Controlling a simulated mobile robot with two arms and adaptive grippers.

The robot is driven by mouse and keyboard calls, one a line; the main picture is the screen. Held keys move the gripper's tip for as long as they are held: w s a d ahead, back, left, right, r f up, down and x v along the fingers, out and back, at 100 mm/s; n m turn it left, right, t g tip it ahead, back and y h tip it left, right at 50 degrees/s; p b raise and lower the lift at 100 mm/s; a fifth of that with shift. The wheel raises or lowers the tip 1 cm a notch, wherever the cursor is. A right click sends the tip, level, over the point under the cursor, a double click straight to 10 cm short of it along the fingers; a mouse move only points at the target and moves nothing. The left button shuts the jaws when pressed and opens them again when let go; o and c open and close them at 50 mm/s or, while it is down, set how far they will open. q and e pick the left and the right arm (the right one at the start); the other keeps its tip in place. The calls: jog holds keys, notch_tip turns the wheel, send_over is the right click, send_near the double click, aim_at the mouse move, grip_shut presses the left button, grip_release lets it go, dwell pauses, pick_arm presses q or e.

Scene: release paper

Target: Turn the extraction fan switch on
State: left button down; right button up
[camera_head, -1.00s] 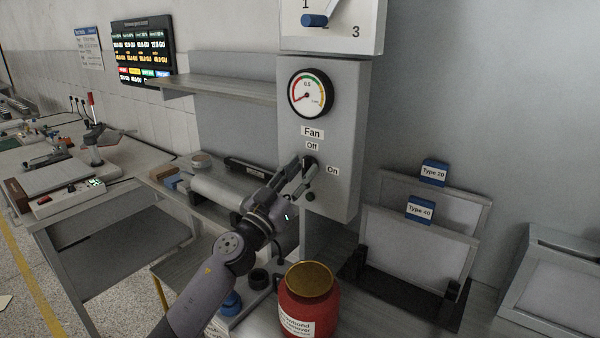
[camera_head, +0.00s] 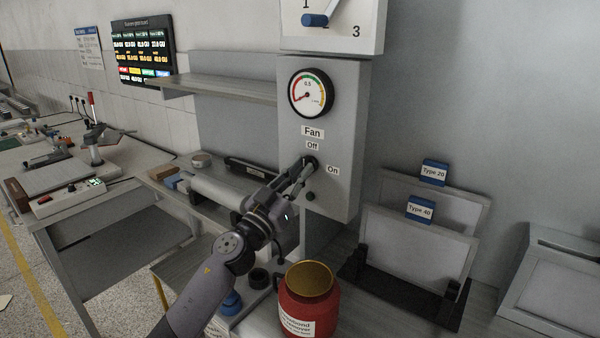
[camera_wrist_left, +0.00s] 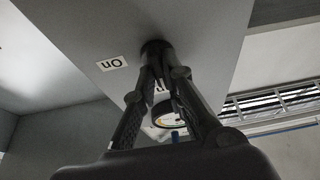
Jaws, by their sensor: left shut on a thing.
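The extraction fan switch (camera_wrist_left: 155,48) is a dark round knob on the front of the grey fan box (camera_head: 345,110), below the "Fan" and "Off" labels and left of the "On" label (camera_head: 333,169). In the head view it is mostly hidden by my left gripper (camera_head: 308,166). My left gripper reaches it from the lower left, its fingers shut on the knob. In the left wrist view both fingertips (camera_wrist_left: 158,62) meet at the knob, beside the "On" label (camera_wrist_left: 112,63). The knob's pointing direction cannot be told. My right gripper is not in view.
A gauge (camera_head: 310,93) with its needle low sits above the labels. A red jar (camera_head: 308,300) with a gold lid stands below the box. Framed screens (camera_head: 415,245) stand at the right. A shelf (camera_head: 215,87) juts out at the left.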

pick_arm(q)
jog(key=shift+r+m+h, duration=0.1)
jog(key=shift+m+h, duration=0.3)
jog(key=shift+m, duration=0.1)
jog(key=m+g+h, duration=0.1)
jog(key=m+g, duration=0.1)
jog(key=m, duration=0.2)
jog(key=shift+w+a+r, duration=0.1)
jog(key=m+g+h+p, duration=0.1)
jog(key=m, duration=0.3)
jog(key=m+g+h+p, duration=0.1)
jog(key=m+g, duration=0.1)
jog(key=m, duration=0.1)
jog(key=shift+r+m, duration=0.15)
jog(key=shift+m, duration=0.25)
jog(key=m+g+p, duration=0.1)
jog(key=m, duration=0.1)
jog(key=m+g+p, duration=0.1)
jog(key=m, duration=0.2)
jog(key=shift+a+r+g+y+p, duration=0.1)
jog(key=shift+g+y+p, duration=0.2)
jog(key=shift+p, duration=0.1)
jog(key=m+g+y+p, duration=0.1)
jog(key=m+p, duration=0.1)
jog(key=m, duration=0.2)
jog(key=shift+m+p, duration=0.3)
jog(key=shift+p, duration=0.05)
